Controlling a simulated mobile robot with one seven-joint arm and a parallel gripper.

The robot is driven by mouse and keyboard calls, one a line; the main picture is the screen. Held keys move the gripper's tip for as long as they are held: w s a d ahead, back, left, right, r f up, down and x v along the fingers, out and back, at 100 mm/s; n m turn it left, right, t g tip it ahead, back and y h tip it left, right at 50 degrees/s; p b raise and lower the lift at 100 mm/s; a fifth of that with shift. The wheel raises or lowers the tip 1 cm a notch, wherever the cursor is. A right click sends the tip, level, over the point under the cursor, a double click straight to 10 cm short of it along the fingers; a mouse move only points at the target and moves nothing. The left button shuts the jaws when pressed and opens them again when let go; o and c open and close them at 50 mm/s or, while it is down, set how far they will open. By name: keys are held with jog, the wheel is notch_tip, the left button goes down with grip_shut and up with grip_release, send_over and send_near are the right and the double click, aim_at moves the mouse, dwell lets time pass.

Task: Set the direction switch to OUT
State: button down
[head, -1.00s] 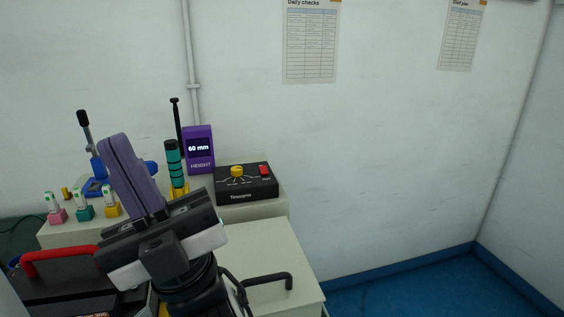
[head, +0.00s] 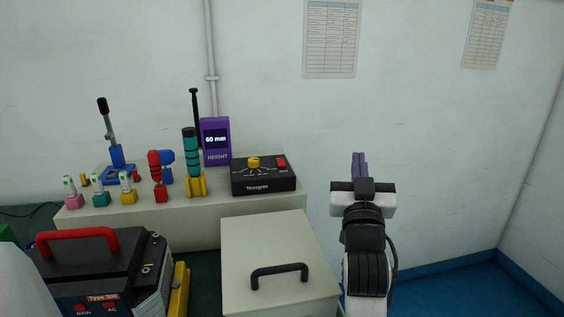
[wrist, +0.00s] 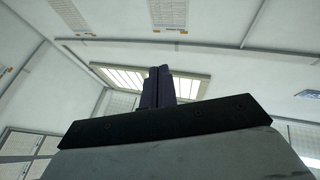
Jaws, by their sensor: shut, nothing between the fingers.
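No label reading "direction" or "OUT" is legible, so I cannot tell which control is the direction switch. A black control box (head: 263,184) on the back bench has a yellow knob (head: 253,162) with white markings around it and a red switch (head: 281,162) at its right. The setting the knob points to is too small to read. My gripper (head: 359,160) is raised to the right of the box, clear of it, with its purple fingers together and empty. The fingers (wrist: 158,86) also show closed in the wrist view, against the ceiling.
A purple display (head: 215,141) reads 60 mm HEIGHT. Left of it stand a teal-handled tool (head: 190,150), a red-handled tool (head: 155,172) and a blue lever press (head: 117,157). A Type 300 case (head: 92,265) and a pale cabinet (head: 275,240) are in front. The right side is free.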

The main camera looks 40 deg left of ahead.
jog(key=w+f+g, duration=0.1)
jog(key=w+f, duration=0.1)
jog(key=w, duration=0.2)
jog(key=s+a+r+n+g+h, duration=0.1)
jog(key=a+r+g, duration=0.1)
jog(key=a+g, duration=0.3)
jog(key=s+a+r+n+g+h+b, duration=0.1)
jog(key=a+g, duration=0.5)
jog(key=a, duration=0.7)
jog(key=shift+r+n+h, duration=0.55)
jog(key=shift+n+h, duration=0.05)
jog(key=shift+a, duration=0.1)
jog(key=p, duration=0.2)
send_over(282, 165)
jog(key=f, duration=0.5)
jog(key=shift+s+d+f, duration=0.2)
jog(key=shift+d+f, duration=0.05)
jog(key=shift+f, duration=0.1)
notch_tip(282, 165, down, 2)
jog(key=shift+w+a+f, duration=0.1)
jog(key=shift+f, duration=0.1)
jog(key=shift+a+f, duration=0.15)
jog(key=shift+f, duration=0.5)
